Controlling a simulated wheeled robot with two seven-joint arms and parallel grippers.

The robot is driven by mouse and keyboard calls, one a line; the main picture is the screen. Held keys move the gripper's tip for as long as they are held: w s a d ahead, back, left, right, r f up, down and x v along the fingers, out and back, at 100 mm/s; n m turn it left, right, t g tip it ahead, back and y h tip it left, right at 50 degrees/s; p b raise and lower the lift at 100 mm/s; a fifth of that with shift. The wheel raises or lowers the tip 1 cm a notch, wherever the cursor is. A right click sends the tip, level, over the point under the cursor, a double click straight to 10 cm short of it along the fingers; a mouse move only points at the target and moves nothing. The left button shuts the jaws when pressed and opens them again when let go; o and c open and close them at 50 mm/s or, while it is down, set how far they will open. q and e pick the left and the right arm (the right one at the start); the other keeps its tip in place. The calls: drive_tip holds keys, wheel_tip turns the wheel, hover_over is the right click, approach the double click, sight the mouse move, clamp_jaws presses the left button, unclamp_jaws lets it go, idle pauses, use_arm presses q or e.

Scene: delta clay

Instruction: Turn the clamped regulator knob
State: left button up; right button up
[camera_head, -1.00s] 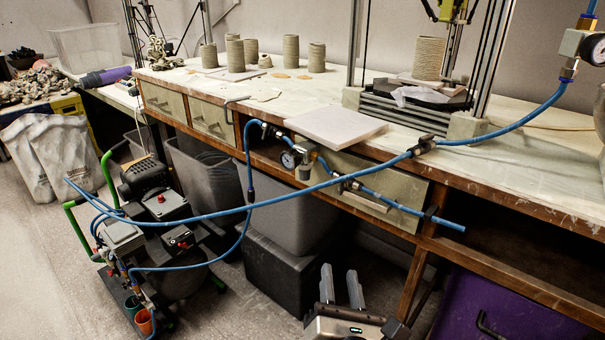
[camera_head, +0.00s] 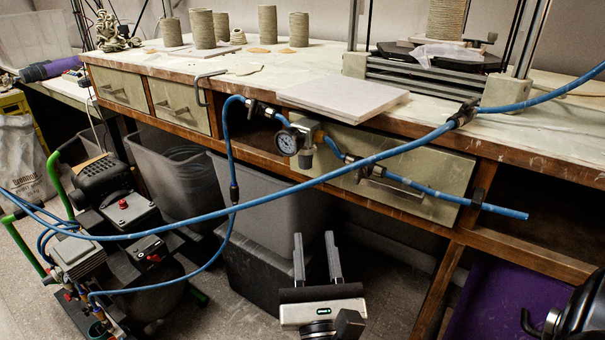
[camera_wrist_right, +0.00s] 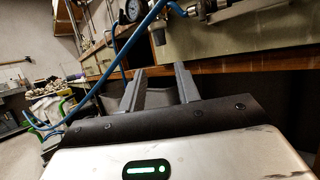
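The regulator (camera_head: 306,133) hangs in the blue air line in front of the workbench's front edge. Its round gauge (camera_head: 287,142) faces me, and its dark knob (camera_head: 306,159) points down. The gauge (camera_wrist_right: 131,10) and the knob (camera_wrist_right: 157,35) also show at the top of the right wrist view. My right gripper (camera_head: 315,245) is below the regulator, fingers pointing up and spread apart with nothing between them. It is clear of the knob; the fingers also show in the wrist view (camera_wrist_right: 160,78). My left gripper is not in view.
A blue hose (camera_head: 340,172) crosses in front of the bench between the gripper and the regulator in the picture. The workbench (camera_head: 540,150) has drawers (camera_head: 405,185) behind the line. Grey bins (camera_head: 275,225) stand beneath. A compressor (camera_head: 125,215) stands at the left.

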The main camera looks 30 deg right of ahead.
sight(306, 167)
drive_tip(key=x, duration=1.5)
drive_tip(key=shift+r, duration=0.2)
drive_tip(key=c, duration=0.7)
